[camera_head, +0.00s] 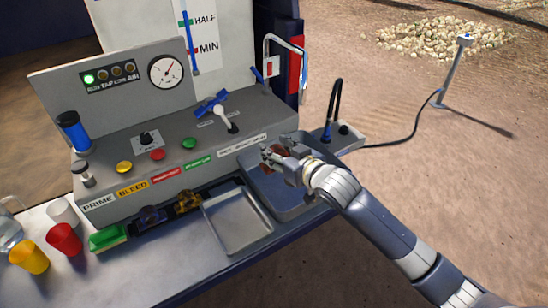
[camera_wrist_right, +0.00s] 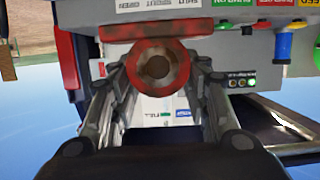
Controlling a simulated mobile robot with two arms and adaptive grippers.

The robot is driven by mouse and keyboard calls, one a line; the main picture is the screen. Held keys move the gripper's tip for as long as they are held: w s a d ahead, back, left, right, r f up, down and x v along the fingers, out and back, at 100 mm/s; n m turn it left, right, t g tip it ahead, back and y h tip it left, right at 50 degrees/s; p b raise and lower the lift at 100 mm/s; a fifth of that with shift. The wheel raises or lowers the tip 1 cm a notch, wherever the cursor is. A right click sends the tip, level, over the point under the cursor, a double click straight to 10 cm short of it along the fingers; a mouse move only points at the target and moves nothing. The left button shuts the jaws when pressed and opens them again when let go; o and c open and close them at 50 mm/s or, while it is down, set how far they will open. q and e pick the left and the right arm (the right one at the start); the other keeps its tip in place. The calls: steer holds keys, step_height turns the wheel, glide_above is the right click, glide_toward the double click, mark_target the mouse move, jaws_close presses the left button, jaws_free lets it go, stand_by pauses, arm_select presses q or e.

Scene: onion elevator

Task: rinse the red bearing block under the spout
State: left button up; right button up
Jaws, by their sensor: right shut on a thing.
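My right gripper (camera_head: 276,155) is over the grey sunken basin (camera_head: 257,178) at the right end of the bench. It is shut on the red bearing block (camera_head: 281,151), which the fingers partly hide in the head view. In the right wrist view the block (camera_wrist_right: 158,46) shows as a worn red ring with a dark centre, between the two fingers of the gripper (camera_wrist_right: 158,85). A black curved spout (camera_head: 336,99) stands to the right of the gripper, apart from it. I see no water running. My left gripper is not in view.
A control panel (camera_head: 150,165) with buttons and levers stands behind the basin. A metal tray (camera_head: 237,222) lies left of it.

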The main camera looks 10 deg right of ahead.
mark_target(282, 144)
steer(key=shift+w+d+f+b, duration=0.25)
steer(key=shift+w+d+b, duration=0.45)
steer(key=shift+w+d, duration=0.3)
steer(key=shift+w, duration=0.4)
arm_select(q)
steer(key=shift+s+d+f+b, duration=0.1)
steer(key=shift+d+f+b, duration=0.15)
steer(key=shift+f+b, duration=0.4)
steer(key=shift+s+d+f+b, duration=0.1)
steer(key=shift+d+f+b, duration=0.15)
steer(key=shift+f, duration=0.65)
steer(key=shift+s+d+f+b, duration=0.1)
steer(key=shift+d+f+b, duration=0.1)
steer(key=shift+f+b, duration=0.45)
arm_select(e)
steer(key=w+d+f, duration=0.1)
steer(key=w+d, duration=0.3)
steer(key=w, duration=0.2)
steer(key=shift+f, duration=0.15)
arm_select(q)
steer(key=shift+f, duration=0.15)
